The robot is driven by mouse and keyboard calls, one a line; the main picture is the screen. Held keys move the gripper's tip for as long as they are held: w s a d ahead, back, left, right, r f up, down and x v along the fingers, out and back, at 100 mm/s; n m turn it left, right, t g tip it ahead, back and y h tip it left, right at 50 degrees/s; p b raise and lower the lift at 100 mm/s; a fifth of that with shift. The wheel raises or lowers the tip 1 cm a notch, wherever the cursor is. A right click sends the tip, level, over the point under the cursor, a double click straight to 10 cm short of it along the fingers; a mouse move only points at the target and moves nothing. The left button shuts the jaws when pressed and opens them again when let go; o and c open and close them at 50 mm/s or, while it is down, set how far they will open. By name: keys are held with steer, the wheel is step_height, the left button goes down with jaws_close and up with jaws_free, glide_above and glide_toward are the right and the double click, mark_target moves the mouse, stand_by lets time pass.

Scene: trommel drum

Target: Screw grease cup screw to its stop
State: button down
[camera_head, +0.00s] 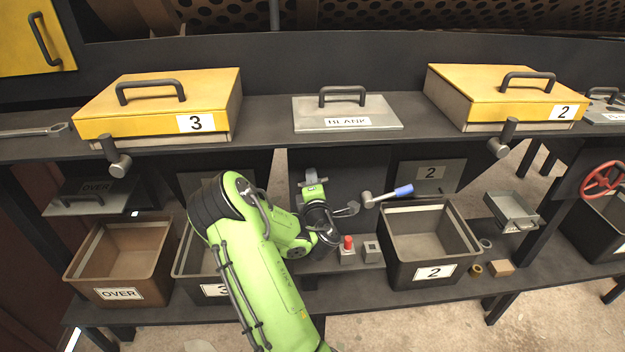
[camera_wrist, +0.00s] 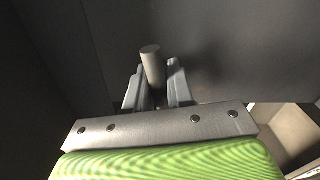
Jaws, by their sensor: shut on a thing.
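In the wrist view a plain grey cylinder (camera_wrist: 151,66), which looks like the grease cup screw, stands between the fingers of my gripper (camera_wrist: 158,88). The fingers are shut on it, and its end sticks out past the fingertips. A dark flat panel (camera_wrist: 225,45) lies behind it. In the head view my gripper (camera_head: 349,209) points right in front of the dark panel under the shelf. The cylinder is too small to make out for certain there, and how far it is screwed in cannot be told.
A blue-handled fitting (camera_head: 402,191) sits just right of my gripper. Below are a red-topped block (camera_head: 347,254) and a grey block (camera_head: 372,251). The bin marked 2 (camera_head: 433,273) is close at right. The upper shelf (camera_head: 270,133) runs above the gripper.

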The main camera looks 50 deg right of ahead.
steer(key=m, duration=0.5)
steer(key=shift+m+p, duration=0.35)
steer(key=shift+m, duration=0.05)
steer(key=m+p, duration=0.1)
steer(key=m, duration=0.4)
steer(key=shift+s, duration=0.1)
steer(key=m+p, duration=0.1)
steer(key=m, duration=0.4)
steer(key=shift+m, duration=0.4)
steer(key=m+p, duration=0.1)
steer(key=m, duration=0.4)
steer(key=shift+f+m+p, duration=0.15)
steer(key=shift+m+p, duration=0.15)
steer(key=shift+p, duration=0.1)
steer(key=shift+c, duration=1.4)
jaws_free()
